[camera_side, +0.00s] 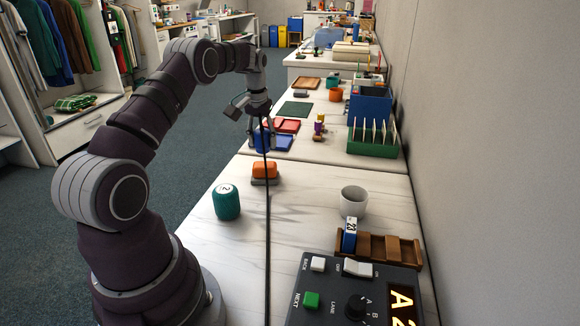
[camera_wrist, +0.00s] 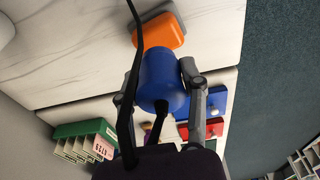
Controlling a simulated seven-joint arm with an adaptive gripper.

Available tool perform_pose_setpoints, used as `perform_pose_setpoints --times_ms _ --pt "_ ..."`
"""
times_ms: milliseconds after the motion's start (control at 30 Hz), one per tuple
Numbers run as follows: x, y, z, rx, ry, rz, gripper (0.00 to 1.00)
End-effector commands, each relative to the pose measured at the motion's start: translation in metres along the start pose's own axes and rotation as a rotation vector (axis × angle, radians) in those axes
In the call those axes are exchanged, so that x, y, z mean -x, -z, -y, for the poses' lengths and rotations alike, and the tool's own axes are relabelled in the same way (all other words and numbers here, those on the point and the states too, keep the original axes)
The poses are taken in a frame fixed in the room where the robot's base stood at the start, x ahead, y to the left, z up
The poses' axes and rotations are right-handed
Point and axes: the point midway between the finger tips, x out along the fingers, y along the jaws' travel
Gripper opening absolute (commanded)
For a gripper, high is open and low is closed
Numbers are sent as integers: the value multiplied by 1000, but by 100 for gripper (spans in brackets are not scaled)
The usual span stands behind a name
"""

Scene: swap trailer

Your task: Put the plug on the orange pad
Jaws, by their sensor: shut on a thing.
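My gripper (camera_side: 262,143) points down over the table and is shut on a blue cylindrical plug (camera_wrist: 163,78). The plug sits between the two fingers in the wrist view; in the side view it blends with a blue flat piece behind it. The orange pad (camera_side: 264,170) lies on a grey base on the white marbled table, nearer the side camera than the gripper. It also shows in the wrist view (camera_wrist: 160,29), just beyond the plug and partly hidden by it. The plug appears apart from the pad, though its exact height is unclear.
A black cable (camera_side: 267,230) runs from the gripper toward the front. A teal numbered cylinder (camera_side: 227,202), white cup (camera_side: 353,201), brown rack (camera_side: 378,247) and control box (camera_side: 352,298) stand nearer. Blue (camera_side: 281,143) and red (camera_side: 288,126) flat pieces and a green rack (camera_side: 372,144) are behind.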

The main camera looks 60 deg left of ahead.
Motion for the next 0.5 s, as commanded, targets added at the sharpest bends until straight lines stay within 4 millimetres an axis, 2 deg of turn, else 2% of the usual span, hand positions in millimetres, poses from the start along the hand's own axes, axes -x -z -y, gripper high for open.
perform_pose_setpoints --times_ms 67,200,267,500 --pt "-1 4 0 0 0 -1 6" --pt "-28 -1 0 0 0 2 6" --pt "-34 -2 0 0 0 1 6" --pt "-35 -2 0 0 0 -2 6"
